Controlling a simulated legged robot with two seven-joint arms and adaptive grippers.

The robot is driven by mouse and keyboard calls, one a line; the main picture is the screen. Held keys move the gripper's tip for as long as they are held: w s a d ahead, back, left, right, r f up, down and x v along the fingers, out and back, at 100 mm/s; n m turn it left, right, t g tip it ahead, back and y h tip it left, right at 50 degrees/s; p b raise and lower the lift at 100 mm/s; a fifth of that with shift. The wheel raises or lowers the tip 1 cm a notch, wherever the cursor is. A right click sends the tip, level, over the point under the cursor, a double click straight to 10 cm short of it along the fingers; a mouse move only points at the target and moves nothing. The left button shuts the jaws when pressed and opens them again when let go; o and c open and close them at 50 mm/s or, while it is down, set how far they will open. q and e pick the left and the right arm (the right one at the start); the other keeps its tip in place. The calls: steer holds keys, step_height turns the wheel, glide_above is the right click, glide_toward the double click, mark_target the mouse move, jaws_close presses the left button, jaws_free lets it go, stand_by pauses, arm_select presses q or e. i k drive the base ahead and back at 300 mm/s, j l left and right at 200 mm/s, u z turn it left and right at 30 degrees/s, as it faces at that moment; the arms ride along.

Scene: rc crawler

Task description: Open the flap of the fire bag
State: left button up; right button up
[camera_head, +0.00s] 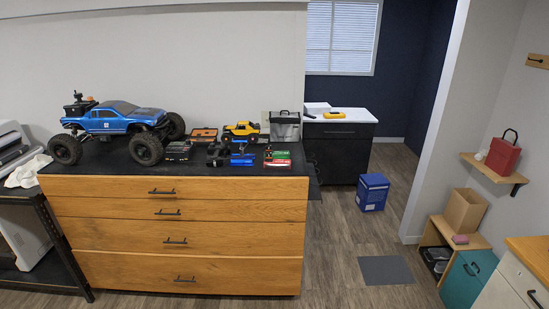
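A grey bag (285,130) with a dark top stands upright at the back right corner of the dark dresser top; it looks like the fire bag. A small dark handle or strap shows at its top. Its flap looks folded down over the top, but it is too small to be sure. A red bag (503,157) with a black handle sits on a wooden wall shelf at the right. Neither of my grippers is in view.
The wooden dresser (180,210) holds a blue crawler truck (122,118), a small yellow truck (241,129), batteries and tools in front of the grey bag. A blue box (372,192) stands on the floor. A grey mat (386,270) lies on open floor right of the dresser.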

mark_target(273, 115)
steer(key=i+l+z, duration=0.3)
steer(key=i, duration=0.3)
steer(key=i+l+z, duration=0.35)
steer(key=i, duration=0.25)
steer(key=i+z, duration=0.3)
steer(key=i, duration=0.3)
steer(key=i+l+u, duration=0.1)
steer(key=i+u, duration=0.3)
steer(key=i, duration=0.15)
steer(key=i+l+u, duration=0.25)
steer(key=i+u, duration=0.15)
steer(key=i, duration=0.15)
steer(key=i+l+u, duration=0.35)
steer(key=i+l, duration=0.05)
steer(key=i, duration=0.1)
